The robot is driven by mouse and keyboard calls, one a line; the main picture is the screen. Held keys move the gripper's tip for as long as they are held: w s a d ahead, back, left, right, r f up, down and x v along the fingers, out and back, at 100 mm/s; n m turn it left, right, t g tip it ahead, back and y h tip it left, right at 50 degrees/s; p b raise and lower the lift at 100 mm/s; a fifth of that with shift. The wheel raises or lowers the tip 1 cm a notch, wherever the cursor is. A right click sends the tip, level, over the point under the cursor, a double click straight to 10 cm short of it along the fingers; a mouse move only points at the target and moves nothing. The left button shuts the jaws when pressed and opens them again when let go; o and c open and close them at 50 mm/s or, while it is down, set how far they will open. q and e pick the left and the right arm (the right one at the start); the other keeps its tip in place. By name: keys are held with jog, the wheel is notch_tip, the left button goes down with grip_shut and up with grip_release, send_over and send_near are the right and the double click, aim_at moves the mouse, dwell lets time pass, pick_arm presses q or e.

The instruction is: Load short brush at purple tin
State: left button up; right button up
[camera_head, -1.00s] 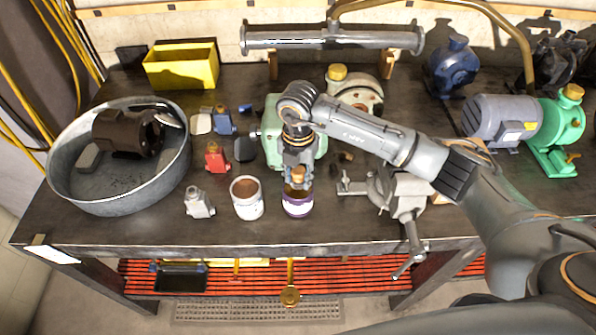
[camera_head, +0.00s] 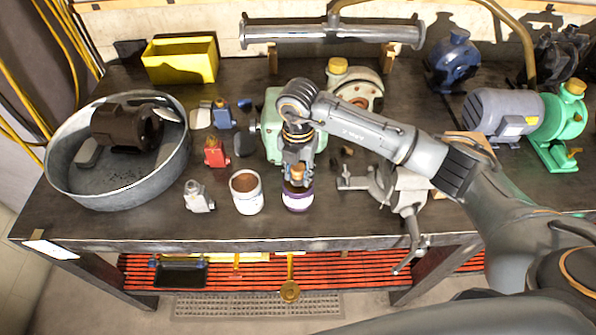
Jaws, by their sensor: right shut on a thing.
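The purple tin (camera_head: 297,201) stands upright near the front edge of the bench, with a purple band and a brownish open top. My right gripper (camera_head: 297,173) is directly above it, pointing down and shut on the short brush (camera_head: 297,180). Only a small tan-brown part of the brush shows between the fingers. Its lower end is at or inside the tin's mouth, and the bristles are hidden. My left gripper is not in view.
A white tin (camera_head: 246,193) with brown contents stands just left of the purple tin. A vise (camera_head: 400,190) stands to the right.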

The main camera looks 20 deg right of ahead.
aim_at(298, 167)
jog(key=shift+s+f+b, duration=0.1)
jog(key=shift+f+b, duration=0.35)
jog(key=shift+f, duration=0.15)
dwell(1.4)
jog(key=shift+r, duration=0.1)
jog(key=shift+r+p, duration=0.65)
jog(key=shift+r, duration=0.2)
jog(key=shift+r+p, duration=1.55)
jog(key=shift+r, duration=1.15)
